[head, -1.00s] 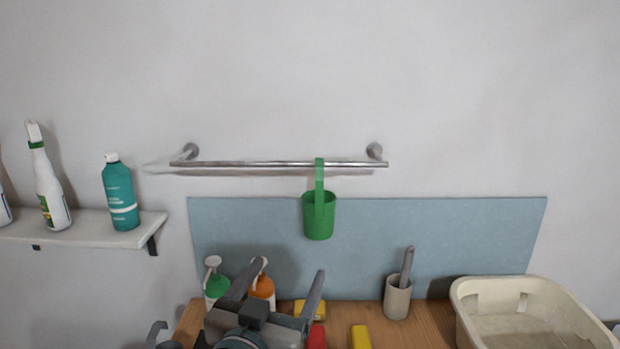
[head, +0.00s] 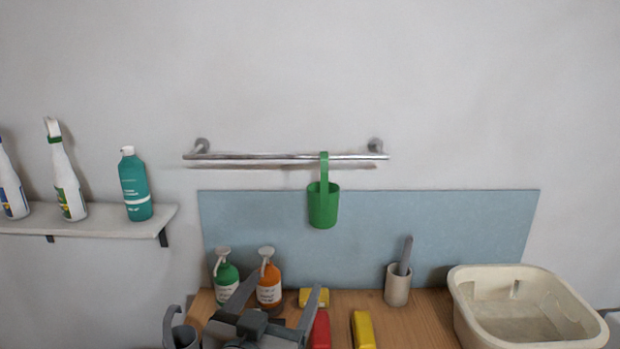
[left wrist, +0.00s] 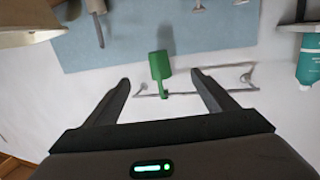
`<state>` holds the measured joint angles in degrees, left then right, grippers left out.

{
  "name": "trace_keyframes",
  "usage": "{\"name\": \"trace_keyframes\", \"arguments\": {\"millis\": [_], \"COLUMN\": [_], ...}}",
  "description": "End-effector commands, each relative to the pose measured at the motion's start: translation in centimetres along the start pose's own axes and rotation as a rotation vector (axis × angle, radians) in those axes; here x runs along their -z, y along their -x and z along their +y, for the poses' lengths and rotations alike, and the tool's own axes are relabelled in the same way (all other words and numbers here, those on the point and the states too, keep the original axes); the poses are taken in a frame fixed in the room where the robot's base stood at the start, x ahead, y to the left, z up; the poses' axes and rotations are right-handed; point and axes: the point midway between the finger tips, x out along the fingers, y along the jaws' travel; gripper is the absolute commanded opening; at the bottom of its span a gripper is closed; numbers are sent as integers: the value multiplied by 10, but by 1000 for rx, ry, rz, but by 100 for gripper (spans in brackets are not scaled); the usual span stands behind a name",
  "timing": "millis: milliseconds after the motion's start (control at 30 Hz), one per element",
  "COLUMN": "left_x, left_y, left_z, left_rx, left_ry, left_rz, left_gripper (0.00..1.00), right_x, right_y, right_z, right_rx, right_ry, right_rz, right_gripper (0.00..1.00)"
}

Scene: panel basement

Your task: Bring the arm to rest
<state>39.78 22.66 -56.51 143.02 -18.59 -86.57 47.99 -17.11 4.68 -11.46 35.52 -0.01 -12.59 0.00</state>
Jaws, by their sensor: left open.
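My left gripper (head: 276,303) is low in the head view, over the wooden counter (head: 428,318). Its two fingers are spread with nothing held; in the left wrist view the open fingers (left wrist: 160,82) also show apart. A green cup (head: 322,206) hangs by its strap from the metal rail (head: 285,156) on the wall, clear of the gripper. The green cup (left wrist: 161,66) appears beyond and between the fingers in the left wrist view. My right gripper is not in view.
Green (head: 226,277) and orange (head: 269,281) pump bottles stand close behind my left gripper. Red (head: 320,330) and yellow (head: 362,330) items lie to its right. A grey holder (head: 397,289) and beige basin (head: 530,318) stand further right. A shelf (head: 95,219) holds several bottles at left.

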Motion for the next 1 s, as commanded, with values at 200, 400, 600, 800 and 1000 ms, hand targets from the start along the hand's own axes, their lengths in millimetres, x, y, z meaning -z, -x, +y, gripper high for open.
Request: {"name": "trace_keyframes", "arguments": {"millis": [200, 400, 600, 800, 1000], "left_x": [-29, -70, -140, -214, -281], "left_y": [3, 10, 32, 67, 113], "left_z": [-5, -12, -25, -39, -51], "left_rx": [13, 29, 51, 69, 78], "left_ry": [12, 24, 41, 52, 59], "left_rz": [-71, -174, -345, -529, -702], "left_gripper": [78, 78, 78, 78, 78], "right_x": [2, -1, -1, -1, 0], "right_y": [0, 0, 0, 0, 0], "right_z": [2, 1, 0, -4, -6], "right_rx": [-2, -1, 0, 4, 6], "right_ry": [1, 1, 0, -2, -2], "right_rz": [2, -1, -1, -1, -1], "right_gripper": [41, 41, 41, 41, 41]}}
